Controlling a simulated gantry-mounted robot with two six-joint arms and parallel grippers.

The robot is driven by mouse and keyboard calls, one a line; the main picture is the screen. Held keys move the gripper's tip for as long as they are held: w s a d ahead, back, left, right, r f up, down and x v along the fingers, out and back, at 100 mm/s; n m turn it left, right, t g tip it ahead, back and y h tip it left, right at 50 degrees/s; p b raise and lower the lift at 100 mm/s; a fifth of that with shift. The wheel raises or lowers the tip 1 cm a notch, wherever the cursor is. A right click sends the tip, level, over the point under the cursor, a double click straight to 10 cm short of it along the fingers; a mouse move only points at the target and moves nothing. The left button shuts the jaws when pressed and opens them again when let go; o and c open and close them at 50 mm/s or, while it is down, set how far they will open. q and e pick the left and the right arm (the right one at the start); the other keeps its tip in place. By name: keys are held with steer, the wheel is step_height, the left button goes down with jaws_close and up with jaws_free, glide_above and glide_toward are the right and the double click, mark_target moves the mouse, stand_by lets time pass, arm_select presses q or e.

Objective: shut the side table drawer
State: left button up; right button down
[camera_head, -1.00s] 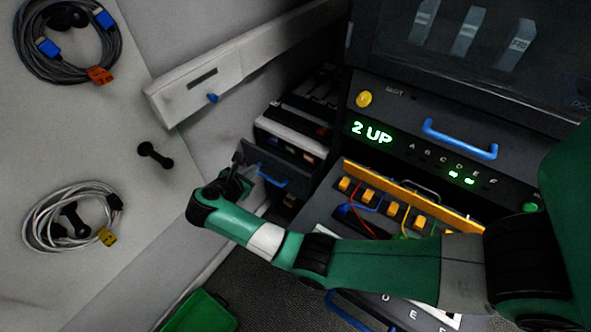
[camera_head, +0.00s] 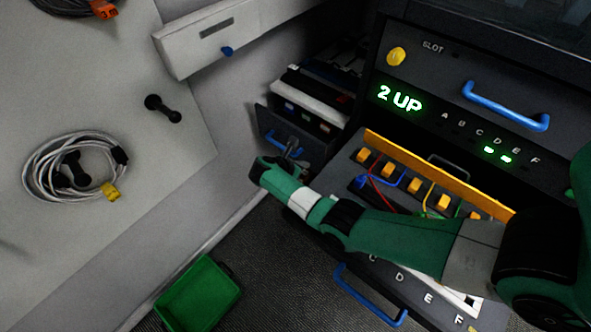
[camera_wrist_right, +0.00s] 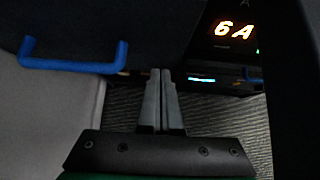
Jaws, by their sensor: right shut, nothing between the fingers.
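The side table drawer is the low dark drawer (camera_head: 268,123) with a blue handle, standing open beside the grey wall in the head view. Small items show inside it behind its front. In the right wrist view its dark front (camera_wrist_right: 110,18) fills the upper left, and the blue handle (camera_wrist_right: 75,66) hangs there. My right gripper (camera_head: 292,146) is in front of the drawer, by the handle's right end. In the wrist view the right gripper's fingers (camera_wrist_right: 161,72) are together, empty, and right of the handle. Whether they touch the front I cannot tell. My left gripper is not in view.
A lit panel (camera_head: 400,98) and an open tray with orange blocks (camera_head: 415,187) stand right of the drawer. A white drawer (camera_head: 205,35) sticks out above. A green bin (camera_head: 198,300) stands on the floor. A coiled cable (camera_head: 75,180) hangs on pegs at left.

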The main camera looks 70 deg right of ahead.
steer(key=shift+s+d+r, duration=0.1)
steer(key=shift+s+d, duration=0.15)
steer(key=shift+d, duration=0.6)
steer(key=shift+s+d+r, duration=0.1)
steer(key=shift+s+d, duration=0.1)
steer(key=shift+d, duration=0.65)
steer(key=b, duration=0.3)
glide_toward(331, 141)
steer(key=x, duration=0.5)
steer(key=shift+a+f, duration=0.1)
steer(key=shift+p, duration=0.3)
